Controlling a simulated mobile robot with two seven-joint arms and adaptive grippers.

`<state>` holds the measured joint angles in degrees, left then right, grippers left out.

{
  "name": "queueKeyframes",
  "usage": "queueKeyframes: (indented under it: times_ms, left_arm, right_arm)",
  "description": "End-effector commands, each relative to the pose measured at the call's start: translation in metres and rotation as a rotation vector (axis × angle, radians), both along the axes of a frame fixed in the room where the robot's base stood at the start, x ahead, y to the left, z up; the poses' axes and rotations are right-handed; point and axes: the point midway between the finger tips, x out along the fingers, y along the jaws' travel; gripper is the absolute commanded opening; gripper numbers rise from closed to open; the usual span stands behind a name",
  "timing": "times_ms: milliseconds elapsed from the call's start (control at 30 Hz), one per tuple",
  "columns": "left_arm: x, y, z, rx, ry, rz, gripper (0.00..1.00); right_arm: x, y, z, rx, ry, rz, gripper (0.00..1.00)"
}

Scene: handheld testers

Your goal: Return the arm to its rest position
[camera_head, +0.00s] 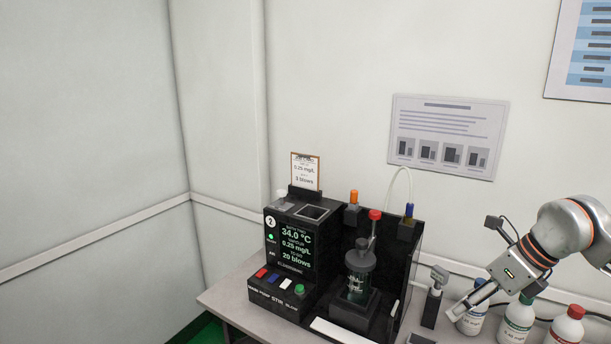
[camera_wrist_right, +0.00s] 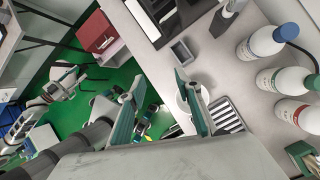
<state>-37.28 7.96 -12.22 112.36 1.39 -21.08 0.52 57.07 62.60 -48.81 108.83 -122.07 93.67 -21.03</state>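My right arm comes in from the right edge of the head view, raised over the right part of the bench. Its gripper (camera_head: 462,308) points down and to the left, near the white bottles. In the right wrist view my right gripper (camera_wrist_right: 158,82) has its two teal-padded fingers apart, with nothing between them. Beyond the fingers show the bench edge, a small white round dish (camera_wrist_right: 186,98) and the green floor.
A black tester (camera_head: 290,245) with a lit screen stands on the bench (camera_head: 232,298), beside a stirrer unit holding a dark, capped vessel (camera_head: 359,275). White bottles with blue, green (camera_head: 517,318) and red caps (camera_head: 567,325) stand at right. A small grey tray (camera_wrist_right: 182,52) lies nearby.

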Motion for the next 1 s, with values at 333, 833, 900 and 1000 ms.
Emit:
queueKeyframes:
  times_ms: [333, 833, 900, 1000]
  left_arm:
    - [0.007, 0.000, 0.007, -0.001, -0.016, 0.002, 0.40]
    - [0.000, 0.001, -0.001, 0.001, 0.002, 0.001, 0.40]
    - [0.000, 0.001, -0.001, 0.001, 0.002, 0.001, 0.40]
    - [0.000, 0.001, -0.001, 0.002, 0.000, 0.000, 0.40]
  right_arm:
    - [-0.056, 0.184, -0.034, 0.643, 0.162, 0.105, 0.34]
    - [-0.047, 0.238, -0.032, 1.710, 0.535, -0.645, 0.34]
    - [-0.042, 0.222, -0.056, 1.808, 0.595, -0.837, 0.34]
    - [-0.044, 0.195, -0.105, 1.910, 0.678, -1.142, 0.34]
